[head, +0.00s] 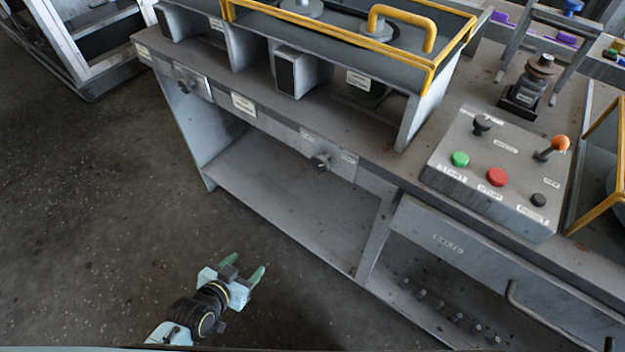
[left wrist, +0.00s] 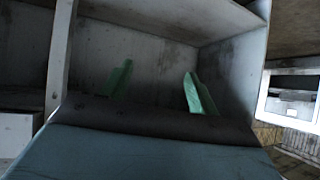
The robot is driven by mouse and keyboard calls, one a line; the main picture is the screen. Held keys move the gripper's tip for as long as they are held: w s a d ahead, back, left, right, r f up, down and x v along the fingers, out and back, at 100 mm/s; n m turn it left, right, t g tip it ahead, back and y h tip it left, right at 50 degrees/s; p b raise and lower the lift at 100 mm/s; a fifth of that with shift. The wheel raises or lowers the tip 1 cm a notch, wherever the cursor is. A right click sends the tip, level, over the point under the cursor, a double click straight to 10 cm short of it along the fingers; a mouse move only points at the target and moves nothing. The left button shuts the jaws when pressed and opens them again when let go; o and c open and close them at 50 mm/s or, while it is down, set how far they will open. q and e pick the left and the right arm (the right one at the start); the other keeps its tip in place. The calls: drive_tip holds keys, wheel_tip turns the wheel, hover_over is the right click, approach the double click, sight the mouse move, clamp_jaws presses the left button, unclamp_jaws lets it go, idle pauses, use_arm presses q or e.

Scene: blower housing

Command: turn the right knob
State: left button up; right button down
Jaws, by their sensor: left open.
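The right knob (head: 320,161) is a small dark knob on the front edge of the grey bench, near the middle of the head view. A second dark knob (head: 185,86) sits further left on the same edge. My left gripper (head: 244,266) is open and empty, with green fingers apart. It is below and left of the right knob in the head view, well clear of it. In the left wrist view the open fingers (left wrist: 158,82) point toward the grey panels of the bench's lower bay. No knob can be made out there. My right gripper is not in view.
A control box (head: 462,187) with green and red buttons and an orange-tipped lever stands at the right of the bench. A yellow-railed housing (head: 430,76) sits above the knobs. An open shelf (head: 270,190) lies below. The floor (head: 90,220) at left is clear.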

use_arm(q)
drive_tip(key=w+d+r+m+t+h+b, duration=0.1)
drive_tip(key=w+d+r+t+h+b, duration=0.3)
drive_tip(key=r, duration=0.6)
drive_tip(key=m+h+b, duration=0.1)
drive_tip(key=m+h, duration=0.1)
drive_tip(key=h, duration=0.1)
approach(318, 166)
drive_tip(key=b+x, duration=0.2)
drive_tip(key=x, duration=0.6)
drive_tip(key=shift+w, duration=0.1)
drive_tip(key=shift+w+d+b, duration=0.3)
drive_tip(key=shift+w+d, duration=0.05)
drive_tip(key=shift+w, duration=0.15)
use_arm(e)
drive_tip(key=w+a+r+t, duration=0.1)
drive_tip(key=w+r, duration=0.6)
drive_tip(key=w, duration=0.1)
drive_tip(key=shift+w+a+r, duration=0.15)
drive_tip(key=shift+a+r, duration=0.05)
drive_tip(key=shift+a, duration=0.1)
use_arm(q)
drive_tip(key=shift+c, duration=0.4)
drive_tip(key=c, duration=0.9)
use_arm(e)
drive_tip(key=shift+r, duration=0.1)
